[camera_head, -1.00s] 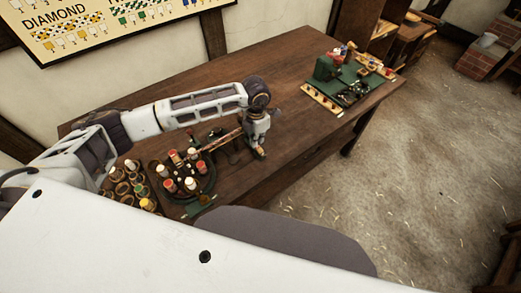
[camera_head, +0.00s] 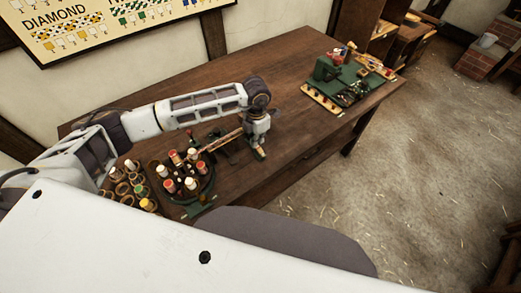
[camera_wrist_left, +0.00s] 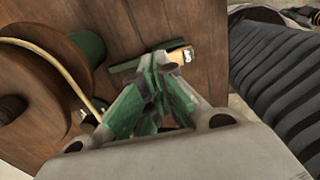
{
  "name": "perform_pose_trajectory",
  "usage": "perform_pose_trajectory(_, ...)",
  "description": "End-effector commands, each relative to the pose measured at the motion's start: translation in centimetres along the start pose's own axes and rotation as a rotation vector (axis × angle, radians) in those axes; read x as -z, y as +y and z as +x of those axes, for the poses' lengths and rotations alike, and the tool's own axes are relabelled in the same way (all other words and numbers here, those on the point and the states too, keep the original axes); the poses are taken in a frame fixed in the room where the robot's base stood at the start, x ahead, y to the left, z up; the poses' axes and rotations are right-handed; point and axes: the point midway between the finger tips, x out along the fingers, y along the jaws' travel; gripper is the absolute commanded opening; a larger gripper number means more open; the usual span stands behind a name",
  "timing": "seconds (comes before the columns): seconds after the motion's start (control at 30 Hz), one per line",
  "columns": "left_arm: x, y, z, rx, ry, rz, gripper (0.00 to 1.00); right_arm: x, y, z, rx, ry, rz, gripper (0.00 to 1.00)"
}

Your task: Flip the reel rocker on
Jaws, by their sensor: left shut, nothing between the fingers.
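My left gripper (camera_head: 260,154) is over the near edge of the wooden table in the head view, pointing down. In the left wrist view its green-tinted fingers (camera_wrist_left: 160,75) are together with nothing between them. Just beyond the fingertips is a small cream and dark block on a green strip (camera_wrist_left: 180,54), which looks like the reel rocker. The fingers partly cover it. I cannot tell whether they touch it or which way it is tipped. A wooden reel (camera_wrist_left: 35,100) with a pale rope lies to the left of the fingers. My right gripper is not in view.
A round braiding stand with several bobbins (camera_head: 190,183) stands left of the gripper, beside several small pots (camera_head: 122,188). A green machine (camera_head: 340,75) sits at the table's far right. The table (camera_head: 255,75) is bare between them.

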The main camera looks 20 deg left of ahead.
Motion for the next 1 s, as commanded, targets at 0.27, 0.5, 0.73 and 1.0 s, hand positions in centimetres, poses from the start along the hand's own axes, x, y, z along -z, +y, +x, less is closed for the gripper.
perform_pose_trajectory(0.27, 0.0, 0.0, 0.1, 0.0, 0.0, 0.0, 0.0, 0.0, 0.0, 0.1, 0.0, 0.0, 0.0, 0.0)
perform_pose_trajectory(0.5, 0.0, 0.0, 0.4, 0.0, 0.0, 0.0, 0.0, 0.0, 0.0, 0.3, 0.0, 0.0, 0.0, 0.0)
perform_pose_trajectory(0.73, 0.0, 0.0, 0.7, 0.0, 0.0, 0.0, 0.0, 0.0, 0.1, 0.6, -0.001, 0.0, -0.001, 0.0)
perform_pose_trajectory(1.0, 0.0, 0.0, 1.0, 0.0, 0.0, 0.0, 0.0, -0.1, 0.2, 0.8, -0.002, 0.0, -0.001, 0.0)
